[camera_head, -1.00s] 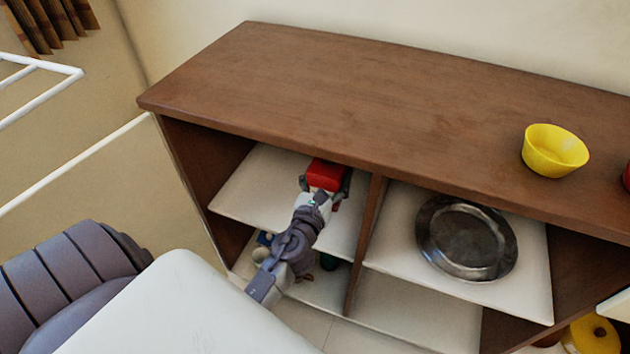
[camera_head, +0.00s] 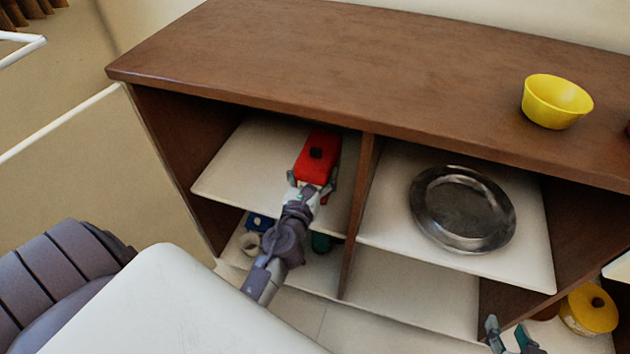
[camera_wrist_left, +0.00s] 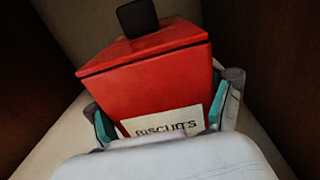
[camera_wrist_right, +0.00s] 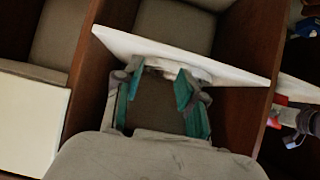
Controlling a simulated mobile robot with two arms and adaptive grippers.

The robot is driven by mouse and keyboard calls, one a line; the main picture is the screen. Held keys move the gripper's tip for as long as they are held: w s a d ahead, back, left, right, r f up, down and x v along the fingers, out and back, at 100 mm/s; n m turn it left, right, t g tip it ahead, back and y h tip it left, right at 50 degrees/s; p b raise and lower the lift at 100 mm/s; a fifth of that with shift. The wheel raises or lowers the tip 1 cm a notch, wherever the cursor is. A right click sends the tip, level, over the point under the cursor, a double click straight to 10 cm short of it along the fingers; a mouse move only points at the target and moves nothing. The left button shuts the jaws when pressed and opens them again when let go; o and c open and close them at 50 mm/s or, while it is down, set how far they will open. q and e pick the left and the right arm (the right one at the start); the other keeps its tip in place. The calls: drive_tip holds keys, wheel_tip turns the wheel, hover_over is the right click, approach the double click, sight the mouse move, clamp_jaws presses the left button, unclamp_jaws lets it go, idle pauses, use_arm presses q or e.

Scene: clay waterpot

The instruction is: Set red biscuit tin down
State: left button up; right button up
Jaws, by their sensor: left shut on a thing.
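The red biscuit tin (camera_head: 318,160) has a black knob on its lid and is at the upper left shelf (camera_head: 233,172) of the brown cabinet. My left gripper (camera_head: 313,183) is shut on its sides. The left wrist view shows the tin (camera_wrist_left: 150,80) upright between the fingers, with a "BISCUITS" label partly hidden. I cannot tell whether its base touches the shelf. My right gripper (camera_head: 510,338) is at the bottom right of the head view. In the right wrist view its fingers (camera_wrist_right: 160,98) are apart with nothing between them.
A divider (camera_head: 358,215) stands right of the tin. A metal plate (camera_head: 462,208) lies on the right shelf. A yellow bowl (camera_head: 556,101) stands on the cabinet top (camera_head: 350,70). A yellow lidded pot (camera_head: 589,310) is at lower right. Small items, including a white cup (camera_head: 250,243), sit below the tin's shelf.

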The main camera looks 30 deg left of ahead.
use_arm(q)
wheel_tip(320, 180, down, 3)
drive_tip(key=shift+r+b, duration=0.15)
drive_tip(key=shift+b, duration=0.85)
use_arm(e)
drive_tip(key=w+a+r+t+y, duration=0.1)
drive_tip(key=w+r+t, duration=0.3)
drive_tip(key=r, duration=0.5)
drive_tip(key=a+t, duration=0.1)
drive_tip(key=t, duration=0.1)
drive_tip(key=shift+w+a+r+t+y, duration=0.2)
drive_tip(key=shift+a+t+y, duration=0.1)
drive_tip(key=shift+y, duration=0.1)
use_arm(q)
drive_tip(key=o, duration=1.6)
use_arm(e)
drive_tip(key=shift+r+t+y, duration=0.3)
drive_tip(key=shift+r, duration=0.2)
